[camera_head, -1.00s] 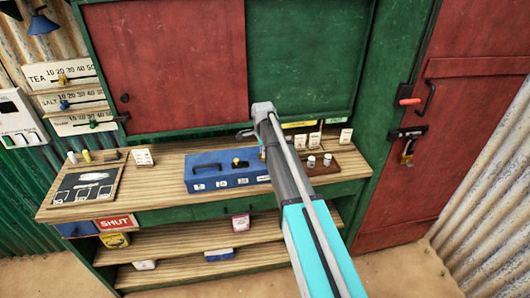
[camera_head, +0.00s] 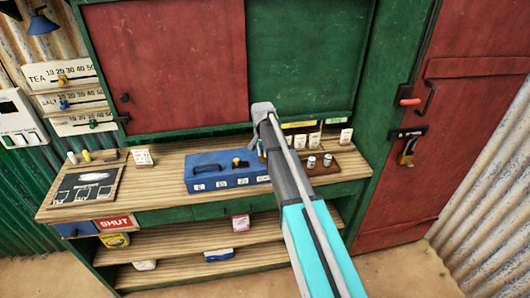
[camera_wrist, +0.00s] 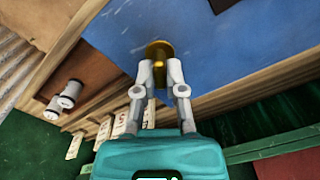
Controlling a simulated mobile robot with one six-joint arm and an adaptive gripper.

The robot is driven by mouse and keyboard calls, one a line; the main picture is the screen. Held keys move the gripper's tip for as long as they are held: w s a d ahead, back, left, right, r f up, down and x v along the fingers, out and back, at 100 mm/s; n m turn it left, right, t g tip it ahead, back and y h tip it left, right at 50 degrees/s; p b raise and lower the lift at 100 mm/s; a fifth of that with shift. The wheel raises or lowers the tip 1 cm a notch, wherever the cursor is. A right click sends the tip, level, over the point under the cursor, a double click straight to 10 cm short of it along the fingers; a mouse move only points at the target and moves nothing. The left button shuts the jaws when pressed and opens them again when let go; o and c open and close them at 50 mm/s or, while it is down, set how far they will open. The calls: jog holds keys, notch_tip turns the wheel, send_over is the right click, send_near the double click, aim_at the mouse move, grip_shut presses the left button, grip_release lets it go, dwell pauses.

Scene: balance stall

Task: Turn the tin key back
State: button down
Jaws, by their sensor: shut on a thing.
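In the wrist view the tin's blue face (camera_wrist: 240,50) fills the upper right. A brass key (camera_wrist: 158,47) with a round base stands out from that face. My gripper (camera_wrist: 160,68) is shut on the key's stem, one pale finger on each side. In the head view my arm hides the key and most of my gripper.
Two small weights (camera_head: 311,162) stand on a brown block right of the tin, with white cards (camera_head: 346,137) behind. A slate (camera_head: 85,185) lies at the counter's left. The red panel (camera_head: 175,60) is behind; the counter between slate and tin is mostly clear.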

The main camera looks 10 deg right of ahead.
jog(key=n, duration=0.6)
jog(key=shift+s+a+n, duration=0.1)
jog(key=shift+s+n, duration=0.1)
jog(key=shift+n, duration=0.2)
jog(key=c, duration=0.7)
grip_release()
jog(key=shift+c, duration=0.2)
jog(key=shift+w, duration=0.1)
jog(key=s, duration=1.9)
jog(key=s+d, duration=0.1)
jog(key=s, duration=0.9)
jog(key=shift+s, duration=0.1)
